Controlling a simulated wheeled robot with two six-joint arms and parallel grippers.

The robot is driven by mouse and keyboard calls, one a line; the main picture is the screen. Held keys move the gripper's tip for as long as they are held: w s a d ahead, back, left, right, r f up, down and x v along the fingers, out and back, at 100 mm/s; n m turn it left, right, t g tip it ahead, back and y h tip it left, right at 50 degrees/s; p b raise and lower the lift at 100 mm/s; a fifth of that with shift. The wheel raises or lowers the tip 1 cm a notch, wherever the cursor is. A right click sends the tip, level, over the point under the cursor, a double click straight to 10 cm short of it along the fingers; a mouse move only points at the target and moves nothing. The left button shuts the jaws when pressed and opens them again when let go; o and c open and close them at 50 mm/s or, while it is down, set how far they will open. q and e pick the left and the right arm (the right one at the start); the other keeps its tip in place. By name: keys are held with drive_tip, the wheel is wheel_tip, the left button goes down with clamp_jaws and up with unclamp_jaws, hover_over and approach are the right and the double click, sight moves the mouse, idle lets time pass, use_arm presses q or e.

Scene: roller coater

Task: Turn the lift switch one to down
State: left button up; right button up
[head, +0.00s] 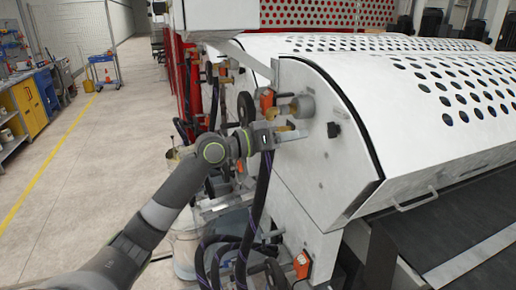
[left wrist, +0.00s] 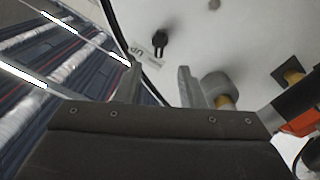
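The lift switch is a small black knob (head: 333,129) on the white side panel of the coater. In the left wrist view the black switch (left wrist: 159,40) shows its handle, beside a printed label (left wrist: 143,51) that reads "UP". I cannot tell its exact setting. My left gripper (head: 292,129) is in front of the panel, just left of the switch in the head view and apart from it. In the left wrist view the gripper (left wrist: 158,75) has its two fingers spread, with nothing between them, and the switch lies just beyond the tips. My right gripper is not in view.
A grey round fitting (head: 303,106) sticks out of the panel just above my left gripper. Orange-handled parts (head: 266,98) and black hoses (head: 262,190) are close by. The perforated white cover (head: 420,85) lies to the right. The floor (head: 90,160) at left is open.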

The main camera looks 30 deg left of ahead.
use_arm(q)
drive_tip(key=b+v, duration=0.3)
drive_tip(key=v, duration=0.5)
drive_tip(key=shift+s+a, duration=0.25)
drive_tip(key=shift+s, duration=0.05)
idle(0.4)
